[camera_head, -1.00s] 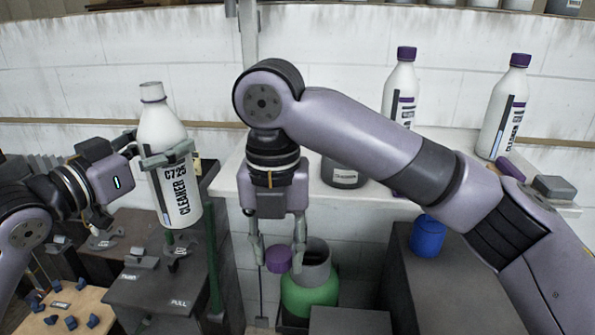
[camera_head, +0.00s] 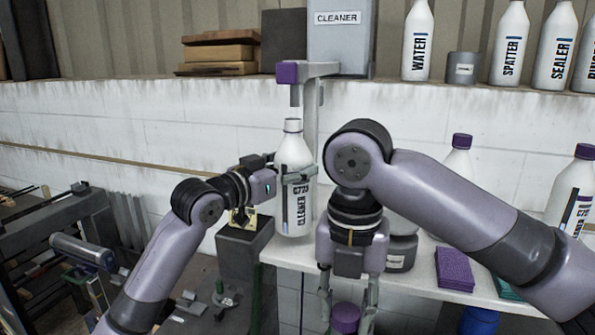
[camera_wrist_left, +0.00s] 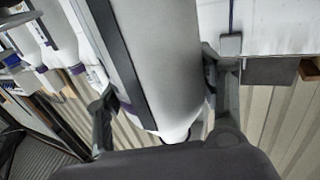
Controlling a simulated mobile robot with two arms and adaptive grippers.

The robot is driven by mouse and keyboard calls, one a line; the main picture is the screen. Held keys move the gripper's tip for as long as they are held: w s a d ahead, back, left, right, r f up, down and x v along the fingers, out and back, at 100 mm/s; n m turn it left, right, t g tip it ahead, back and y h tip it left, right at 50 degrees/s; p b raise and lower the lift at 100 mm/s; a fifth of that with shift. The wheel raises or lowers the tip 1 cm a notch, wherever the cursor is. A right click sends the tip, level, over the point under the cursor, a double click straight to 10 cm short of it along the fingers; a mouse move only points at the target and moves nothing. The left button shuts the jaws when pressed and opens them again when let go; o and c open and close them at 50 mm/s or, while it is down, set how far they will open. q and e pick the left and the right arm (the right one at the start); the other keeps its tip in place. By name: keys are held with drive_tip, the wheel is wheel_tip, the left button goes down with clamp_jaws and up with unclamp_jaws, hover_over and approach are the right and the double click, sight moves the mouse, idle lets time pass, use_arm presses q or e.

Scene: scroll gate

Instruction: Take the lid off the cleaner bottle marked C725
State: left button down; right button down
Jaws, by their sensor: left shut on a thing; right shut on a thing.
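The white cleaner bottle marked C725 (camera_head: 293,153) is upright, and its neck shows no lid. My left gripper (camera_head: 298,176) is shut around its body and holds it up in front of the white wall. The left wrist view shows the bottle (camera_wrist_left: 160,55) between the two fingers, its pale neck at the bottom. A purple lid (camera_head: 345,318) is between the fingertips of my right gripper (camera_head: 347,302), which is shut on it and points down, low in the head view. The bottle's lower back side is hidden.
A grey dispenser labelled CLEANER (camera_head: 341,45), with a purple-ended arm (camera_head: 290,73), is above the bottle with a gap between. Purple-capped bottles (camera_head: 569,197) and a purple sponge-like block (camera_head: 454,269) are on the white counter at right. Labelled bottles (camera_head: 417,42) line the shelf.

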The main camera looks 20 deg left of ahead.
use_arm(q)
drive_tip(key=shift+w+d, duration=0.15)
drive_tip(key=shift+w, duration=0.5)
use_arm(e)
drive_tip(key=shift+a+r, duration=0.1)
drive_tip(key=shift+r, duration=0.2)
drive_tip(key=shift+r+p, duration=0.75)
drive_tip(key=shift+p, duration=0.1)
drive_tip(key=shift+s, duration=0.1)
use_arm(q)
wheel_tip(320, 180, down, 4)
drive_tip(key=shift+s+r, duration=0.1)
drive_tip(key=shift+r, duration=0.15)
drive_tip(key=shift+f, duration=0.2)
use_arm(e)
drive_tip(key=shift+f, duration=0.15)
use_arm(q)
drive_tip(key=shift+c, duration=1.9)
unclamp_jaws()
drive_tip(key=shift+r, duration=0.1)
